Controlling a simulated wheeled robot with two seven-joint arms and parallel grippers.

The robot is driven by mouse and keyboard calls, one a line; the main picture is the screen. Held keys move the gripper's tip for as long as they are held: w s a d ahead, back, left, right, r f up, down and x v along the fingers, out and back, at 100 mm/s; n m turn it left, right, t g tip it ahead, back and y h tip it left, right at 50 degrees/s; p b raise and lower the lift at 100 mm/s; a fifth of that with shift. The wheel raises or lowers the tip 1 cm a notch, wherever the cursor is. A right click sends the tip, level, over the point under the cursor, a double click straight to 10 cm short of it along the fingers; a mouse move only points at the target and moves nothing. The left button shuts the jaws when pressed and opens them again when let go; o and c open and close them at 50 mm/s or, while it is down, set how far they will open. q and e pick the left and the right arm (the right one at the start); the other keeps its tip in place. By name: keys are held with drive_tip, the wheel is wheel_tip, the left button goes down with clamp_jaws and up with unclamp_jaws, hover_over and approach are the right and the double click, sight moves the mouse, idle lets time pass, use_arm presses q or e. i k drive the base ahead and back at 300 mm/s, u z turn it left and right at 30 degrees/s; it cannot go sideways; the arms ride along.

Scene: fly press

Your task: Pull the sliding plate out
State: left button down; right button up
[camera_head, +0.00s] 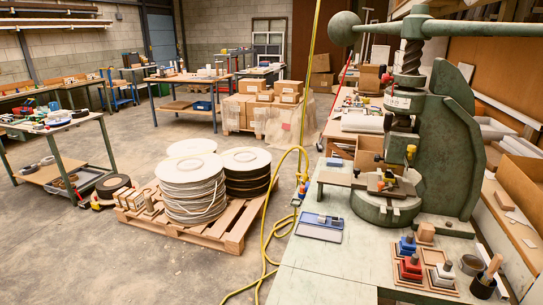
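The green fly press (455,150) stands on the bench at the right, with its round ball weight (344,28) at the upper left of it. A flat, brownish sliding plate (342,179) lies low at the press and sticks out to its left. A small fixture with yellow parts sits at the plate's right end, under the ram, and hides part of it. Neither of my grippers is in view, and nothing is seen touching the plate.
The bench top (345,258) is clear in front of the press. A blue-grey tray (320,227) lies at its left edge. A yellow hose (265,240) hangs beside the bench.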

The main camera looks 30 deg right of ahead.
sight(369, 181)
drive_tip(key=u, duration=0.2)
drive_tip(key=i, duration=1.75)
drive_tip(key=z, duration=1.15)
drive_tip(key=i, duration=0.9)
drive_tip(key=z, duration=0.8)
